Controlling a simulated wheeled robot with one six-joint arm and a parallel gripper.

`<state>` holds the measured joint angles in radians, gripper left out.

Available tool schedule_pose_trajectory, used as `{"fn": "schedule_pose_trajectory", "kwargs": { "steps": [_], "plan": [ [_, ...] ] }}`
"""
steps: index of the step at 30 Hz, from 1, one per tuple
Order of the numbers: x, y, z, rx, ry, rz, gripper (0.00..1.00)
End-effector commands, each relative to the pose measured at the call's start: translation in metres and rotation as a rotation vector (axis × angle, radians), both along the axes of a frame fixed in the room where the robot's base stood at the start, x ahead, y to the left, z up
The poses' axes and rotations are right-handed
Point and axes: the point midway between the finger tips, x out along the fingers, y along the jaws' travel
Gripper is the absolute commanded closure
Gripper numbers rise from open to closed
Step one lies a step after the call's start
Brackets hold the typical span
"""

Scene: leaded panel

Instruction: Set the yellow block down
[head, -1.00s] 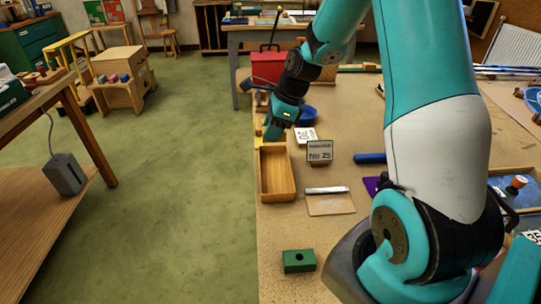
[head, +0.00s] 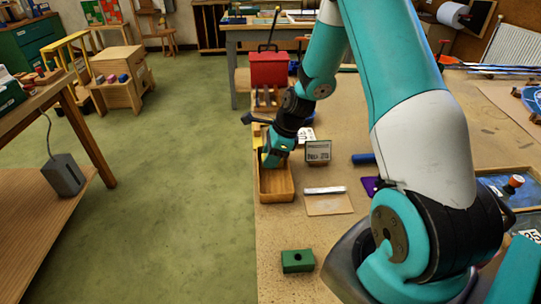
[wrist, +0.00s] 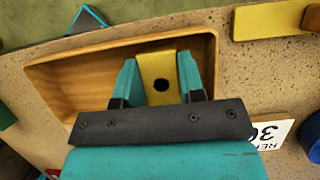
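The yellow block (wrist: 157,75), with a dark round hole in it, is between the two teal fingers of my gripper (wrist: 157,78) in the wrist view. Both fingers lie against its sides. The block overlaps the wooden tray (wrist: 75,85); I cannot tell whether it touches the tray floor. In the head view my gripper (head: 272,162) points down into the far part of the tray (head: 277,197), and the arm hides the block.
Another yellow piece (wrist: 275,19) lies outside the tray, by the bench edge. A green block (head: 297,261) sits nearer, with bare bench between.

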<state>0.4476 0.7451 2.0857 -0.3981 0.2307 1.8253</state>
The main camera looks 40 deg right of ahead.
Motion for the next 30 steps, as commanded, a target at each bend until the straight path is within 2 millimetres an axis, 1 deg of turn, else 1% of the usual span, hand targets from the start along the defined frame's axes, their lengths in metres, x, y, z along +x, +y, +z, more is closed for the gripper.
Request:
{"fn": "schedule_pose_trajectory", "kwargs": {
  "steps": [1,3,10,14,17,24,27,30],
  "plan": [
    [0.0,0.0,0.0,0.0,0.0,0.0,0.53],
    [0.0,0.0,0.0,0.0,0.0,0.0,0.39],
    [0.0,0.0,0.001,0.0,0.0,0.0,0.39],
    [0.0,-0.001,0.007,-0.001,-0.003,-0.001,0.39],
    [-0.003,-0.006,0.02,-0.002,-0.004,-0.002,0.39],
    [-0.014,-0.024,0.069,-0.003,-0.007,-0.003,0.39],
    [-0.019,-0.03,0.087,-0.002,-0.005,-0.002,0.39],
    [-0.022,-0.034,0.101,-0.002,-0.002,-0.001,0.39]
  ]
}}
